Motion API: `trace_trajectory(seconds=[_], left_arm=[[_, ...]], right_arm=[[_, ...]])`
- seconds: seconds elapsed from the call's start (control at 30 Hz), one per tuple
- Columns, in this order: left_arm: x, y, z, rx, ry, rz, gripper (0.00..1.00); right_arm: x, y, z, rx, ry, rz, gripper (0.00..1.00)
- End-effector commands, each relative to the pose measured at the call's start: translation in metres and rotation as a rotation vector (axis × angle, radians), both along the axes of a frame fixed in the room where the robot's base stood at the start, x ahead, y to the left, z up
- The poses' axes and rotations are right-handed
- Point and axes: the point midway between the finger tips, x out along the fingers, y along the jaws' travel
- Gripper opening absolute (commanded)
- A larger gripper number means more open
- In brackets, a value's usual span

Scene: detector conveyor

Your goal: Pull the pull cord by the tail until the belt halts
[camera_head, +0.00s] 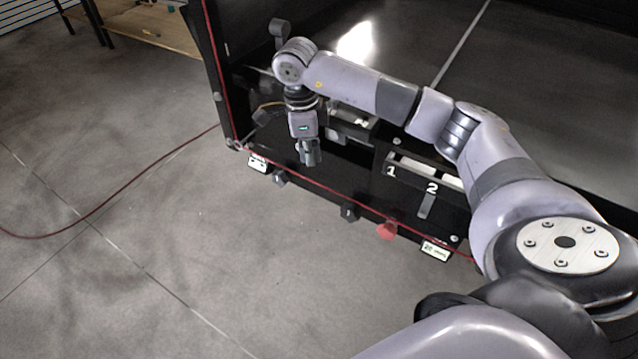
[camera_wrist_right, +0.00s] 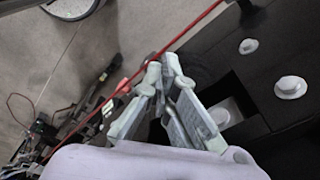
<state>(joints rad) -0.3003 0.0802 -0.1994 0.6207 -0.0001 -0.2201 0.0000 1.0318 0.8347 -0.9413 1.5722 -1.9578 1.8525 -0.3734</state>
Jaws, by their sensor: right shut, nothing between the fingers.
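The red pull cord (camera_head: 320,186) runs along the lower front edge of the black conveyor housing and up its left post. A red length (camera_head: 125,183) leaves near the left corner and curves over the floor to the left picture edge. My right gripper (camera_head: 311,160) points down in front of the housing, just above the front stretch of cord. Its fingers are shut with nothing between them. In the right wrist view the cord (camera_wrist_right: 192,29) passes beyond the closed fingertips (camera_wrist_right: 162,70); I cannot tell whether they touch it. My left gripper is out of view.
The conveyor housing (camera_head: 428,206) carries slots marked 1 and 2. A red knob (camera_head: 387,231), dark knobs and white labels (camera_head: 435,250) sit along its lower front. A wooden-topped table (camera_head: 160,25) stands at the back left. The floor (camera_head: 150,280) at left front is mostly open.

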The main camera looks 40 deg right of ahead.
Motion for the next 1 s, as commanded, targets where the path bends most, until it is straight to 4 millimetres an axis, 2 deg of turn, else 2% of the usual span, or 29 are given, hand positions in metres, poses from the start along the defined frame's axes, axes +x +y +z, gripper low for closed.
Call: trace_trajectory(seconds=[0.37,0.57,1.0], left_arm=[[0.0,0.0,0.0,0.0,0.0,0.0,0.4],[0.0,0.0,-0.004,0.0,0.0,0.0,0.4],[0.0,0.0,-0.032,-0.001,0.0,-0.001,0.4]], right_arm=[[-0.001,-0.005,0.002,-0.015,0.005,-0.005,0.0],[-0.001,-0.005,-0.004,-0.014,0.006,-0.004,0.0],[-0.004,-0.009,-0.054,-0.014,0.006,-0.004,0.0]])
